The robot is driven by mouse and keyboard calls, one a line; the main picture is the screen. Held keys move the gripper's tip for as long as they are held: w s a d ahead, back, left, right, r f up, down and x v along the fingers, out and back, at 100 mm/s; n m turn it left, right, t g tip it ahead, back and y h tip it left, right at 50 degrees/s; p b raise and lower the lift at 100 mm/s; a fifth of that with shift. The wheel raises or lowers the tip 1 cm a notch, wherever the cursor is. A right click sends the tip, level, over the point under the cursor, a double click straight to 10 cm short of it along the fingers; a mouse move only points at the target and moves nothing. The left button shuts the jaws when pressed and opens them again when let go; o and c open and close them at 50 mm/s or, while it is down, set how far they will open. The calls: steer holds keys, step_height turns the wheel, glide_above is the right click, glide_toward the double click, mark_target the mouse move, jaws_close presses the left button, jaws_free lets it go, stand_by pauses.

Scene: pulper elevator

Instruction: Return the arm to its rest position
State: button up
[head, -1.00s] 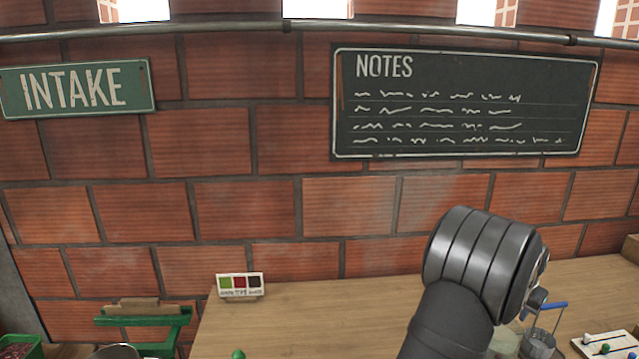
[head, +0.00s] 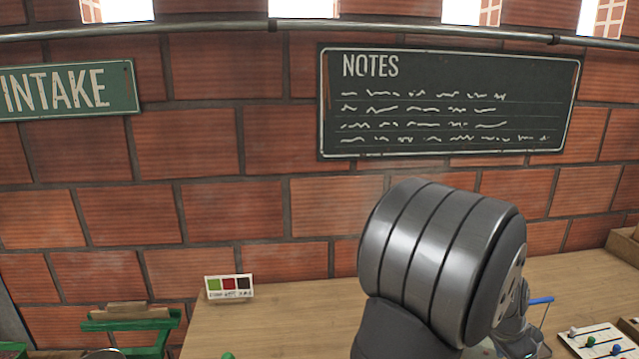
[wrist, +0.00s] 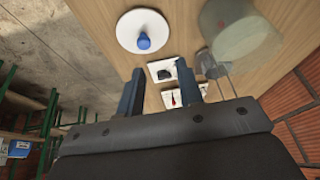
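My arm shows in the head view as a thick dark grey link at the lower right, raised above the wooden bench. My gripper (wrist: 160,84) shows in the wrist view with its two dark fingers spread apart.
The bench (head: 300,310) has bare room left of my arm. A colour card (head: 230,287), a green frame (head: 125,325) and a board with coloured knobs (head: 600,342) stand around. The wrist view shows a white disc with a blue knob (wrist: 143,41) and a translucent round vessel (wrist: 240,38). A brick wall (head: 240,210) rises behind.

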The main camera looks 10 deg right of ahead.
steer(key=s+a+f+m+g, duration=0.1)
steer(key=s+a+f+m, duration=0.3)
steer(key=s+a, duration=0.65)
steer(key=w+a+f, duration=0.1)
steer(key=w+f, duration=0.3)
steer(key=w, duration=0.2)
steer(key=shift+w, duration=0.3)
steer(key=shift+a, duration=0.1)
steer(key=s+a+r+n+t, duration=0.1)
steer(key=s+a+r+n, duration=0.2)
steer(key=a, duration=0.6)
steer(key=s+a+r+n+t+y, duration=0.1)
steer(key=s+a+r+n+t, duration=0.1)
steer(key=a+r+n, duration=0.3)
steer(key=s+a+r+n+t+y, duration=0.1)
steer(key=s+a+r+n+t, duration=0.1)
steer(key=a+n, duration=0.6)
steer(key=s+a+r, duration=0.1)
steer(key=s+a, duration=0.1)
steer(key=a, duration=0.2)
steer(key=shift+s+a+r, duration=0.35)
steer(key=shift+a+r, duration=0.05)
